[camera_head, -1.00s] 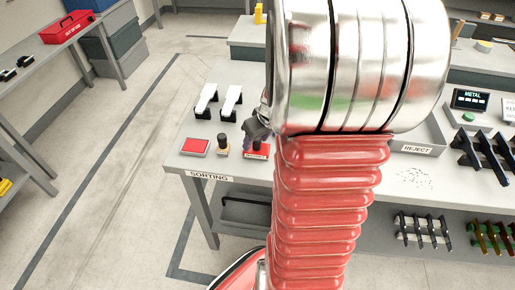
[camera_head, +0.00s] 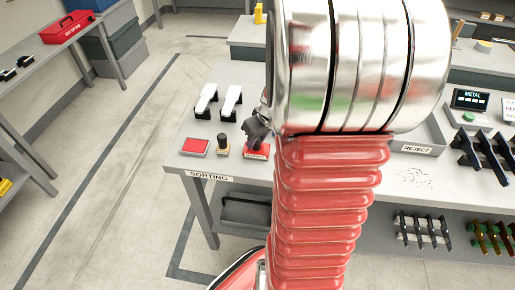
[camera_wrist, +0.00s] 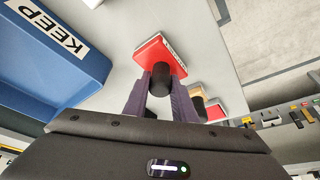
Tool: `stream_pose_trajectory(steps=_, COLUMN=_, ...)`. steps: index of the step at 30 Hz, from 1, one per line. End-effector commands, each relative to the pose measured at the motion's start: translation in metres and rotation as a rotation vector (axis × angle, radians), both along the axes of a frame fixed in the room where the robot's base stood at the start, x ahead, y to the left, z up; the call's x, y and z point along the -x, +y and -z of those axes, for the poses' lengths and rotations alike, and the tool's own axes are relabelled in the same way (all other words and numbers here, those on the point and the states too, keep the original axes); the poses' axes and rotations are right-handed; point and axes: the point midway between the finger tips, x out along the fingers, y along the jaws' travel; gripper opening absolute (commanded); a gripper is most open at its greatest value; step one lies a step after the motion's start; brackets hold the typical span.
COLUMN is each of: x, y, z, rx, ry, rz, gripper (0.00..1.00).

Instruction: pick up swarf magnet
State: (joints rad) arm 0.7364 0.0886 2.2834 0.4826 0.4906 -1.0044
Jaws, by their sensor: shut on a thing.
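The swarf magnet is a red block (camera_wrist: 152,54) with a pale label on its side and a black cylindrical handle (camera_wrist: 161,78). In the wrist view my gripper (camera_wrist: 160,92) has its two dark fingers shut on that handle, one on each side. In the head view the red block (camera_head: 257,153) shows at the front of the sorting table, just below my dark gripper (camera_head: 256,135). The handle is hidden there by the fingers. I cannot tell whether the block touches the table.
A wooden stamp with a black knob (camera_head: 223,146) and a red pad (camera_head: 194,147) stand left of the magnet. Two white-topped pieces (camera_head: 230,101) lie behind. A blue KEEP bin (camera_wrist: 62,62) fills the wrist view's left. A REJECT tray (camera_head: 418,149) is at the right.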

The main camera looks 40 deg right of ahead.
Motion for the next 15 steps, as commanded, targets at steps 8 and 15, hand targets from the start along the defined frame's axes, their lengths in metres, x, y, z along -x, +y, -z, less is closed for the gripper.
stream_pose_trajectory(steps=8, x=-0.0001, y=-0.0001, z=-0.0003, rx=0.000, ry=-0.001, rz=0.000, gripper=0.00)
stream_pose_trajectory(steps=15, x=-0.0006, y=-0.0006, z=-0.0074, rx=0.003, ry=-0.003, rz=-0.001, gripper=0.00)
